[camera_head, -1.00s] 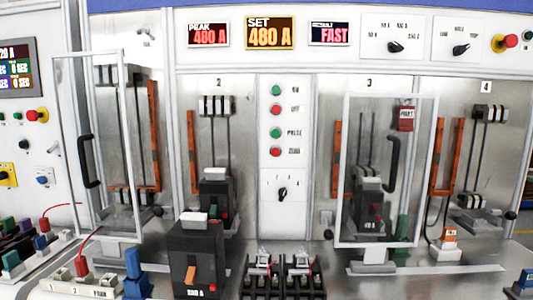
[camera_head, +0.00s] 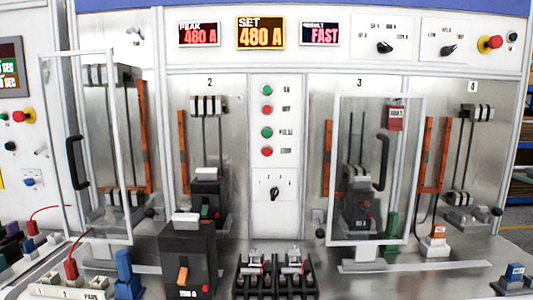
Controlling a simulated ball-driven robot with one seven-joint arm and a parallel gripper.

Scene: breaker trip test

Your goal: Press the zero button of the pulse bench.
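The pulse bench has a narrow white button panel (camera_head: 273,200) between bays 2 and 3. It carries a column of green and red round buttons. The lowest, the red zero button (camera_head: 267,152), has a blurred label beside it. Above it are the green pulse button (camera_head: 267,132), a red button (camera_head: 267,110) and a green button (camera_head: 267,90). A rotary selector (camera_head: 274,191) sits below. The displays above read peak 480 A (camera_head: 199,35), set 480 A (camera_head: 261,34) and result FAST (camera_head: 320,34). My gripper is not in view.
A large black breaker (camera_head: 188,262) stands in front at left of centre, with black contactor blocks (camera_head: 275,275) beside it. Clear framed doors (camera_head: 103,150) stand at bay 1 and at bay 3 (camera_head: 377,170), with black handles. A red emergency button (camera_head: 490,43) is at upper right.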

